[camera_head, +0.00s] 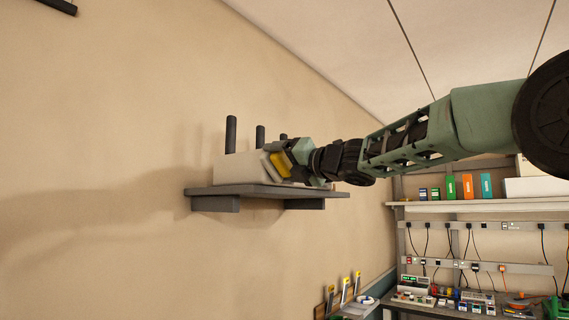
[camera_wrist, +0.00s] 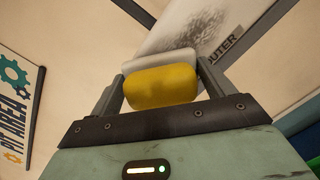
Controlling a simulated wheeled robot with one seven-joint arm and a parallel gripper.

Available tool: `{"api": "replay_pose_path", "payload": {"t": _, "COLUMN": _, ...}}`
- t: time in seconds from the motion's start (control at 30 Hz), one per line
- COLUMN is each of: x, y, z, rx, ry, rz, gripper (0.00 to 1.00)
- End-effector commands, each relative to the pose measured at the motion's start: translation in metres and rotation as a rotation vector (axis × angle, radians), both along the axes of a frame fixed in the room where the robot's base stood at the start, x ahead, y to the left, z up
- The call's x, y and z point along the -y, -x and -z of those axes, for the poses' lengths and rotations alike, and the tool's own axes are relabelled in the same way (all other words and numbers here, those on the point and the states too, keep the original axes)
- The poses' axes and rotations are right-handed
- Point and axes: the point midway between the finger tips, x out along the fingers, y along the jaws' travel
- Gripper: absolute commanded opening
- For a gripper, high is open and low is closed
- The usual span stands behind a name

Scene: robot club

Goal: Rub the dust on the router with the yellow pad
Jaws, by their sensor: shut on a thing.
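The router (camera_head: 231,168) is a pale box with dark upright antennas on a small grey wall shelf (camera_head: 262,191). In the wrist view its pale face (camera_wrist: 205,38) carries a dark speckled dust patch (camera_wrist: 208,25) beside printed letters reading "OUTER". My gripper (camera_wrist: 160,85) is shut on the yellow pad (camera_wrist: 162,87), which has a whitish layer on its far side. In the head view the yellow pad (camera_head: 281,163) is at the router's front right. The pad appears close to the router; I cannot tell whether they touch. Part of the router is hidden behind my gripper.
The wall (camera_head: 100,150) lies behind the shelf. At the right, a higher shelf (camera_head: 470,207) holds colored boxes, with a cluttered workbench (camera_head: 450,300) below it. A "PIT AREA" sign (camera_wrist: 18,100) shows at the left in the wrist view.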

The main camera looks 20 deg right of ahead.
Motion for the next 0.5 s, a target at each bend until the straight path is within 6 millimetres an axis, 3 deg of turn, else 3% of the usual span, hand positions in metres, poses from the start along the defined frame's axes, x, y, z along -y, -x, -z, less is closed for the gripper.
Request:
{"api": "replay_pose_path", "payload": {"t": 0.27, "x": -0.002, "y": -0.003, "z": 0.000, "rx": 0.000, "ry": 0.000, "rz": 0.000, "gripper": 0.63}}
{"api": "replay_pose_path", "payload": {"t": 0.5, "x": 0.008, "y": -0.010, "z": -0.001, "rx": -0.001, "ry": 0.000, "rz": 0.001, "gripper": 0.63}}
